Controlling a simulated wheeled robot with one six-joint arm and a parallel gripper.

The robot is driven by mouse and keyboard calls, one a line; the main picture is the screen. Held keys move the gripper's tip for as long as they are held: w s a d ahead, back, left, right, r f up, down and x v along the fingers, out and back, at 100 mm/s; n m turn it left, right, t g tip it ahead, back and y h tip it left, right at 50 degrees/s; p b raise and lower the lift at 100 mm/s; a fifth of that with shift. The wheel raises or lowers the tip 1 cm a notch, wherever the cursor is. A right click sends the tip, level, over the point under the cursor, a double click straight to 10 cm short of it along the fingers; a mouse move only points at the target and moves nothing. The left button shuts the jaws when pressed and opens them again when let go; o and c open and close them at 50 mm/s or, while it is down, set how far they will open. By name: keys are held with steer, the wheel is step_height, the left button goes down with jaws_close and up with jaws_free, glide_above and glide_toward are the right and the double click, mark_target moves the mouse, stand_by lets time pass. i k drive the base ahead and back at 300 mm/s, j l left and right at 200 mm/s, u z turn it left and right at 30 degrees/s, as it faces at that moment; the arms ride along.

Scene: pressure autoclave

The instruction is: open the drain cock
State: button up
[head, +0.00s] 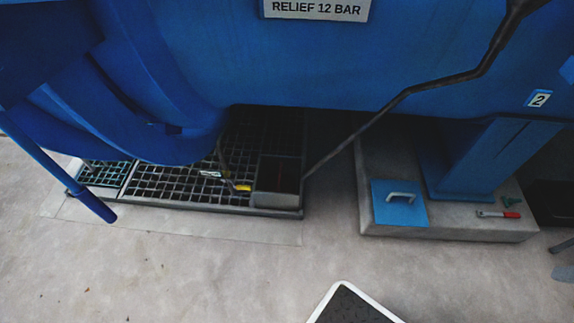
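A small cock with a yellow lever (243,188), which looks like the drain cock, sits low under the blue vessel (300,65). It is at the lower end of a thin dark pipe, over a dark floor grating (165,185) and just left of an open grey box (277,198). The yellow lever appears roughly level; whether the cock is open or shut is too small to tell. A small pale tag (210,174) is beside it. My gripper is not in view.
A blue bar (93,203) slants down at the left, in front of the grating. A long dark pipe (400,95) runs down to the box. On the concrete plinth (450,229) at right lie a blue handled plate (399,206) and a red-handled tool (498,214). Floor in front is mostly clear.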

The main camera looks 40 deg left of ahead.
mark_target(242, 188)
steer(key=u, duration=2)
